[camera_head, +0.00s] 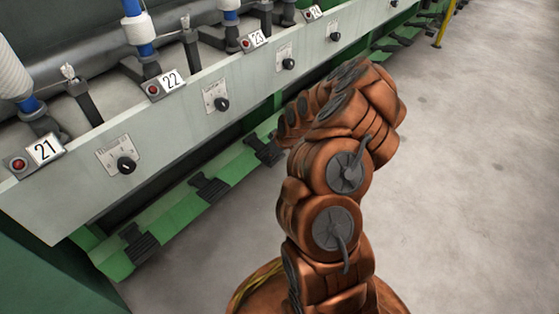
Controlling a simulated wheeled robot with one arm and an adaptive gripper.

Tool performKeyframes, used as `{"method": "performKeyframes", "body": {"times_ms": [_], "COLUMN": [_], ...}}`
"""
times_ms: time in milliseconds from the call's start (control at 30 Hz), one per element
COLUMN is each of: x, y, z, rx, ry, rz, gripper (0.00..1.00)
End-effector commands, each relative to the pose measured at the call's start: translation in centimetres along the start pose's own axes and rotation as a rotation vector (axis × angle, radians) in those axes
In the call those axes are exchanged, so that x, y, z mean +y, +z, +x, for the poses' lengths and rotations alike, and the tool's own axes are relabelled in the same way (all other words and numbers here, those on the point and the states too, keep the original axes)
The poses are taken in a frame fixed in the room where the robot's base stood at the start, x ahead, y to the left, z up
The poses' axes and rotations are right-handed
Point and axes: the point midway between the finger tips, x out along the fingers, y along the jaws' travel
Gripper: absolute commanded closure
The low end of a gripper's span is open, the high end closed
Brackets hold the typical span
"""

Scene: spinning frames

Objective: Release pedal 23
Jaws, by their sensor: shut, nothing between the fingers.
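The number plate 23 (257,39) sits on top of the pale machine rail, with a black knob (288,64) on the panel to its lower right. A dark ribbed pedal (262,148) on the green rail lies below that section and, by its place in the row, seems to be pedal 23. Its right end meets the outline of my orange arm in the picture. My arm bends over from the floor side, and its wrist is just right of this pedal.
Pedals (208,188) and (138,243) stand along the green rail below plates 22 (171,80) and 21 (45,150). Blue-and-white bobbins (139,29) stand above. A yellow post (444,25) is at the far right. The grey floor (480,170) on the right is clear.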

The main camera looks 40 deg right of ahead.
Motion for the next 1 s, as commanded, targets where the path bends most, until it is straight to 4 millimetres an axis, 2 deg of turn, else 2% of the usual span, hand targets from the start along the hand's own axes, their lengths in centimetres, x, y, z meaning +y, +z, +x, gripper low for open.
{"method": "performKeyframes", "body": {"times_ms": [100, 233, 467, 767, 1000], "x": [0.0, 0.0, 0.0, 0.1, 0.0], "y": [0.2, 0.3, 1.7, 4.7, 5.2], "z": [0.4, -0.1, -1.9, -4.0, -5.6], "rx": [-0.001, 0.000, -0.005, -0.023, -0.008], "ry": [-0.001, 0.000, -0.003, -0.010, -0.003], "rz": [0.000, 0.000, 0.002, 0.012, 0.002], "gripper": [1.00, 1.00, 1.00, 1.00, 1.00]}}
